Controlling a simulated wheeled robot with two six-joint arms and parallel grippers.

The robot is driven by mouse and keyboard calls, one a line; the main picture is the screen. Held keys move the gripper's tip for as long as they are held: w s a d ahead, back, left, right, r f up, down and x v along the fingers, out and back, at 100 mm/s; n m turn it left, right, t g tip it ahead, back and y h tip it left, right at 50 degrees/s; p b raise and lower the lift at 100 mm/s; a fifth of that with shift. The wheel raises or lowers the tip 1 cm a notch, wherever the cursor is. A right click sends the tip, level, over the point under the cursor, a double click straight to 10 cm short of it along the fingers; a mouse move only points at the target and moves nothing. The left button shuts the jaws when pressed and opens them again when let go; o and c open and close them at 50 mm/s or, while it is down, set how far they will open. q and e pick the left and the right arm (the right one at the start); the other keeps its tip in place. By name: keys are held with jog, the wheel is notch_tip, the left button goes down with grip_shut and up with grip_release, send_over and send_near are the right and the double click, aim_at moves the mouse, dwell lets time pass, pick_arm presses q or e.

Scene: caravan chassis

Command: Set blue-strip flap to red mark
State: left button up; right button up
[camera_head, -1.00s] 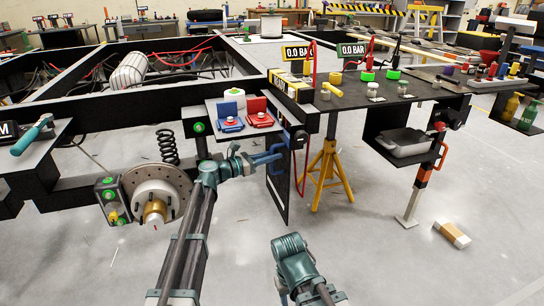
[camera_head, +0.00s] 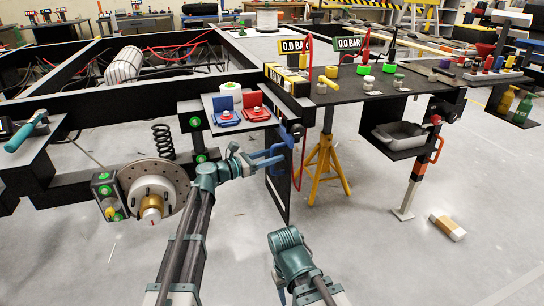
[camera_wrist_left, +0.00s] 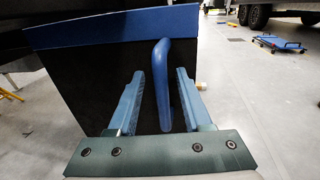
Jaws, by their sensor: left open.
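The flap is a dark hanging panel (camera_wrist_left: 75,85) with a blue strip (camera_wrist_left: 110,27) along its upper edge in the left wrist view. A blue bar handle (camera_wrist_left: 163,80) sticks out from it. My left gripper (camera_wrist_left: 163,95) is open, with its blue fingers on either side of the handle; contact is not clear. In the head view the flap (camera_head: 279,198) hangs nearly edge-on under the chassis, with my left gripper (camera_head: 272,160) at its upper part. I cannot make out a red mark. My right wrist (camera_head: 287,247) is low in the middle; its fingers are not clear.
A brake disc (camera_head: 151,187) and a coil spring (camera_head: 163,140) are left of my left arm. A yellow stand (camera_head: 323,165) is close behind the flap. The floor at right is mostly clear.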

pick_arm(q)
jog(key=v, duration=1.3)
jog(key=shift+s+a, duration=0.2)
jog(key=shift+a, duration=0.15)
jog(key=s+d+f+m+g+y+p, duration=0.35)
jog(key=s+d+f+m, duration=0.2)
jog(key=s+m, duration=0.2)
jog(key=s+d+f+m+g+y+p, duration=0.2)
jog(key=s+d+f+m+g+y, duration=0.25)
jog(key=s+d+m, duration=0.35)
jog(key=s+a+f+m+g+y+p, duration=0.1)
jog(key=s+a+m+y+p, duration=0.1)
jog(key=s+a+m+y, duration=0.35)
jog(key=s+a+f+m+y+p, duration=0.1)
jog(key=s+a+m+y+p, duration=0.2)
jog(key=s+m, duration=0.4)
notch_tip(320, 180, up, 38)
jog(key=p, duration=3.7)
jog(key=shift+s, duration=0.5)
